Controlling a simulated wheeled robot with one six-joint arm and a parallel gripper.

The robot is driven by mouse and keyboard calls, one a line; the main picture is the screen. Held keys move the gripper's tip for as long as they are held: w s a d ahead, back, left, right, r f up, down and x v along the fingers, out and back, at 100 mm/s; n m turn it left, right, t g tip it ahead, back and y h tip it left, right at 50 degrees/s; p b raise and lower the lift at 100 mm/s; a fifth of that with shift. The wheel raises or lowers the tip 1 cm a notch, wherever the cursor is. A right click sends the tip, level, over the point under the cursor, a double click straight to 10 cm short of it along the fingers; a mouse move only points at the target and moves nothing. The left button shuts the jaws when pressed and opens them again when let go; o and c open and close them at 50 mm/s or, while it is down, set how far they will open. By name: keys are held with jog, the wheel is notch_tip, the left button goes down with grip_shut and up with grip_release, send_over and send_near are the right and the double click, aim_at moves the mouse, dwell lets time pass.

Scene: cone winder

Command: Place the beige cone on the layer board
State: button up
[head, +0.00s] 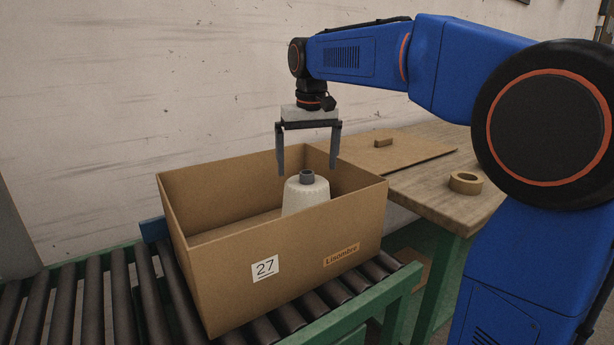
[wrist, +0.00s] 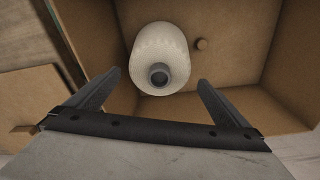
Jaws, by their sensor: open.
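The beige cone (head: 305,196) stands upright in the cardboard box, its grey tube end up. In the wrist view the cone (wrist: 158,50) shows from above. My gripper (head: 308,168) is open and empty, pointing down above the cone; its fingers are on either side of the tube top in the head view. The cone's base is hidden by the box wall.
The open box (head: 225,284) sits on a roller conveyor (head: 95,300). On the right, a wooden table (head: 425,195) holds a flat brown board (head: 418,149) with a small block (head: 383,142) and a tape roll (head: 466,182).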

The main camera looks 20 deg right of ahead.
jog(key=r, duration=0.6)
jog(key=shift+s+r, duration=0.15)
jog(key=shift+s, duration=0.2)
jog(key=shift+s, duration=0.1)
